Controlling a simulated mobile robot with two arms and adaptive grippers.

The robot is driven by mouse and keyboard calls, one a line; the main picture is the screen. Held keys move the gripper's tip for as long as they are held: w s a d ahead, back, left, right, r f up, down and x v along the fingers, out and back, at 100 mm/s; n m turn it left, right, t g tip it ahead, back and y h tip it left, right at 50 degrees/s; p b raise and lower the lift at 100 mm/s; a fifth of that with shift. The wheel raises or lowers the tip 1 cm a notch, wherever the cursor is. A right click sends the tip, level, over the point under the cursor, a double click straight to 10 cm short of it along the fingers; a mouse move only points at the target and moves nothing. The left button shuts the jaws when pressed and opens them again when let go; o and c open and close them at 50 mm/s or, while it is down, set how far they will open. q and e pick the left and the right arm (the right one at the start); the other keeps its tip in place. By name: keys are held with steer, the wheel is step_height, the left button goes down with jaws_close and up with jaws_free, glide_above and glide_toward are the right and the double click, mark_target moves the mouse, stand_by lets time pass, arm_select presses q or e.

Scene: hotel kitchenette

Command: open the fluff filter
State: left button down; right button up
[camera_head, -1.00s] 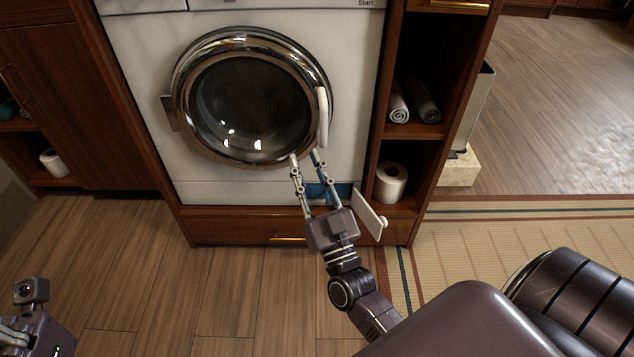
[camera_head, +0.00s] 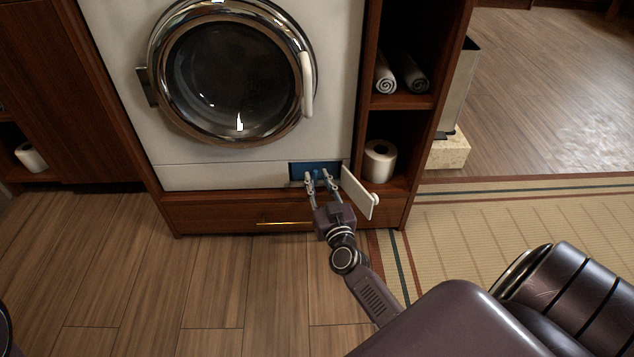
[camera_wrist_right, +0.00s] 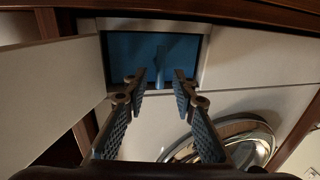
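The fluff filter (camera_head: 313,166) is a blue panel in a small opening low on the right of the white washing machine's front. In the right wrist view the filter (camera_wrist_right: 125,55) shows a raised blue grip (camera_wrist_right: 161,62) at its middle. The white flap (camera_head: 359,193) over the opening stands swung out to the right. My right gripper (camera_head: 318,177) is at the opening. In the right wrist view its fingers (camera_wrist_right: 159,78) are apart, one on each side of the grip, with visible gaps; contact is not clear. My left gripper is out of view.
The round chrome door (camera_head: 232,72) of the machine is shut above. A wooden drawer front (camera_head: 215,215) lies below the opening. A shelf with a toilet roll (camera_head: 380,160) and rolled towels (camera_head: 386,78) stands to the right. The wood floor in front is clear.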

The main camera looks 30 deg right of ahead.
steer(key=shift+w+d, duration=0.1)
steer(key=shift+w, duration=0.35)
steer(key=shift+c, duration=0.5)
jaws_close()
steer(key=shift+s, duration=0.1)
